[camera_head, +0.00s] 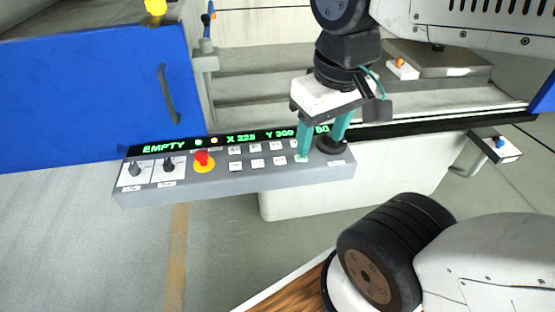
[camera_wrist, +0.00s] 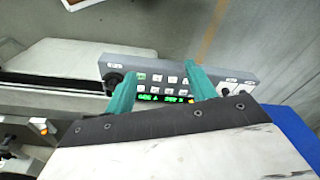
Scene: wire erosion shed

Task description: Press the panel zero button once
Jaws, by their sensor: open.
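The grey control panel (camera_head: 240,182) has two rows of small pale buttons (camera_head: 257,163) under a green-lettered display reading "EMPTY", X and Y values. The button labels are too small to read, so I cannot tell which is the zero button. My gripper (camera_head: 318,149) has teal fingers and is open over the panel's right end. One fingertip overlaps a greenish button at the right of the lower row; contact is unclear. The other finger is by a black round knob (camera_head: 331,146). In the wrist view the panel (camera_wrist: 180,66) lies between and beyond the fingers (camera_wrist: 160,72).
A blue machine door (camera_head: 90,95) stands behind at left. A grey machine bed (camera_head: 440,60) lies behind at right.

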